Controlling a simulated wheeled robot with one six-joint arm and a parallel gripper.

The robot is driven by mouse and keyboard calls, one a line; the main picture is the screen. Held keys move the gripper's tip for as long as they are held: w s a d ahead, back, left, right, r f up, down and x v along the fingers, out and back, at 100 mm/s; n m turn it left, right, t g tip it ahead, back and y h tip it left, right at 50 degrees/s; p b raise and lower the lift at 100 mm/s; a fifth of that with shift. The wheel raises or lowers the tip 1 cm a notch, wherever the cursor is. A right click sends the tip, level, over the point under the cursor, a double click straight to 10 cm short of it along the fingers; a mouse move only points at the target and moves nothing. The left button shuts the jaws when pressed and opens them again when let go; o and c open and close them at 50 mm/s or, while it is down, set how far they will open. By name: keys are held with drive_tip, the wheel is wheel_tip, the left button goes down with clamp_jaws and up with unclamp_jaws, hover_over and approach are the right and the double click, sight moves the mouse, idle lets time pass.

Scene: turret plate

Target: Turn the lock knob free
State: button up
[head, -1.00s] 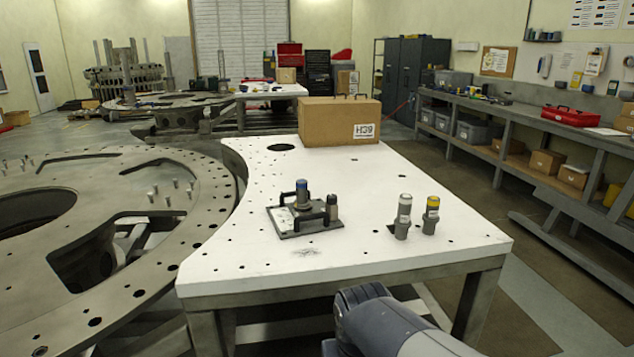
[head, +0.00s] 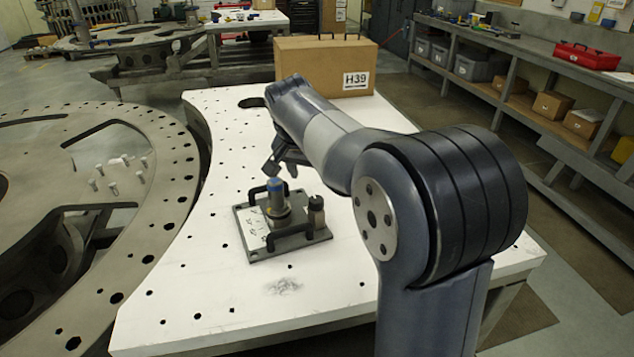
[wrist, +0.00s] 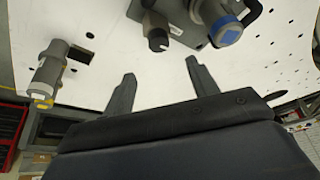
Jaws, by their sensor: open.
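The grey base plate (head: 246,235) lies on the white table with two black handles. On it stand a grey cylinder with a blue top (head: 275,200) and, right of it, a shorter dark-topped post (head: 316,212); I cannot tell for certain which is the lock knob. In the wrist view the blue top (wrist: 229,31) is at upper right and the post's dark end (wrist: 158,41) at upper middle. My gripper (head: 272,164) is open and empty, just behind the plate. In the wrist view its fingers (wrist: 158,85) point towards the post, apart from it.
A cardboard box (head: 310,62) marked H39 stands at the table's back. A grey fitting with a yellow tip (wrist: 50,75) shows left in the wrist view; my arm hides its spot in the head view. The large ring (head: 160,185) lies left. The table's front is clear.

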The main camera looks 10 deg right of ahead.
sight(316, 199)
drive_tip(key=p+x, duration=0.1)
drive_tip(key=x, duration=0.9)
drive_tip(key=shift+d+f, duration=0.1)
drive_tip(key=shift+f, duration=0.05)
drive_tip(key=c, duration=1)
